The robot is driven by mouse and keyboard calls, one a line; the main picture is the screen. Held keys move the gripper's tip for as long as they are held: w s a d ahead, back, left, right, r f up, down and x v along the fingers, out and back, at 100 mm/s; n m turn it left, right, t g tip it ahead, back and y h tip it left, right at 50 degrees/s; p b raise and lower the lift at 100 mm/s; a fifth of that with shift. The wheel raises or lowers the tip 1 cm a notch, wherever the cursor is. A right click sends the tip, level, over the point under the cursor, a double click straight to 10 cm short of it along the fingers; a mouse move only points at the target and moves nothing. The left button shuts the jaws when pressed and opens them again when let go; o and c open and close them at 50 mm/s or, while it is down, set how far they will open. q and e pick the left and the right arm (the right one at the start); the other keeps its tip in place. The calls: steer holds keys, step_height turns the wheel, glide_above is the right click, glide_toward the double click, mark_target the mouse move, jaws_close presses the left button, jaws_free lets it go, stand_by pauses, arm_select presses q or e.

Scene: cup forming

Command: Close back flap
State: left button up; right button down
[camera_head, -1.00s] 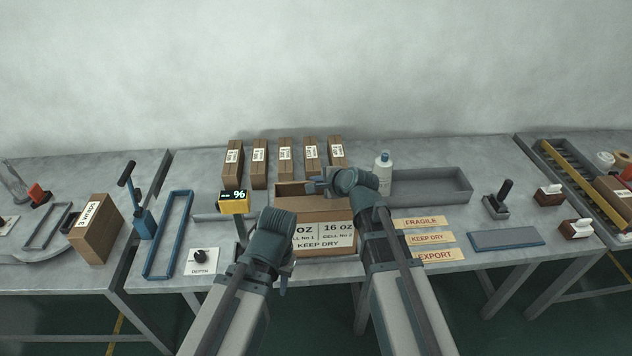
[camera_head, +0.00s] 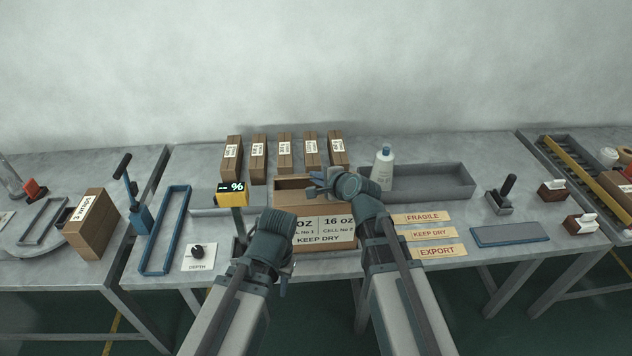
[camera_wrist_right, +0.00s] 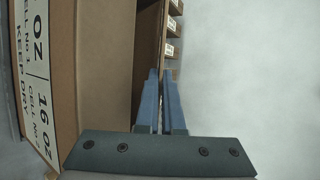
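The open brown carton (camera_head: 293,196) stands mid-table, its labelled front facing me. Its back edge and flap lie at the far side, partly covered by my right gripper; the flap's exact angle is hard to tell. My right gripper (camera_head: 318,184) is at the carton's back right, pointing left. In the right wrist view its two blue fingers (camera_wrist_right: 161,100) are close together beside a brown cardboard panel (camera_wrist_right: 148,50); I see no clear grip on it. My left gripper (camera_head: 284,278) is low in front of the carton, its fingers mostly hidden by its wrist.
Several small brown boxes (camera_head: 284,152) stand in a row behind the carton. A white bottle (camera_head: 383,170) and a grey tray (camera_head: 440,182) are at right. A yellow display (camera_head: 231,195) stands close at left. Label strips (camera_head: 428,234) lie right of the carton.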

steer(key=shift+s+f+t+b, duration=0.25)
steer(key=shift+f+t+b, duration=0.1)
steer(key=shift+t+b, duration=0.25)
arm_select(q)
step_height(320, 180, down, 2)
steer(key=shift+f, duration=0.2)
arm_select(e)
steer(key=c, duration=1)
jaws_free()
steer(key=shift+r, duration=0.1)
steer(key=shift+c, duration=0.2)
arm_select(q)
steer(key=shift+r, duration=0.1)
